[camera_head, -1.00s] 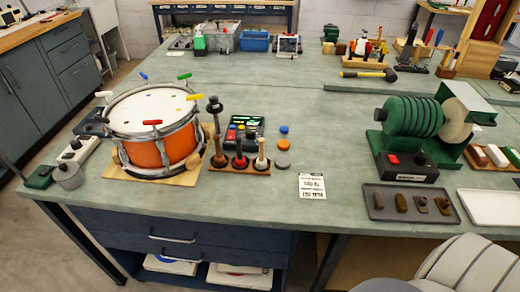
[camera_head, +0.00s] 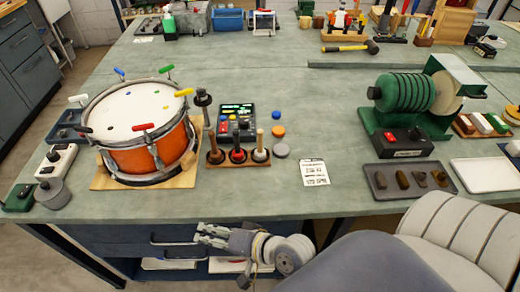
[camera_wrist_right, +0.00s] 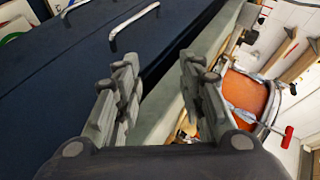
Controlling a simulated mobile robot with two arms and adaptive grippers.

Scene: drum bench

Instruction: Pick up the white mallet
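The white mallet (camera_head: 260,154) stands head down with its wooden handle up, at the right end of a small wooden stand (camera_head: 238,164). My right gripper (camera_head: 203,236) is low at the bench's front edge, below and in front of the stand, apart from the mallets. In the right wrist view its two fingers (camera_wrist_right: 160,78) are spread with nothing between them. I cannot make out the white mallet in that view. My left gripper is not in view.
An orange drum (camera_head: 146,158) on a wooden board stands left of the stand; it also shows in the wrist view (camera_wrist_right: 246,95). A control box (camera_head: 237,122) is behind the mallets. A printed card (camera_head: 314,172) and round pucks (camera_head: 280,150) lie right. Drawer handles (camera_wrist_right: 134,27) are near my gripper.

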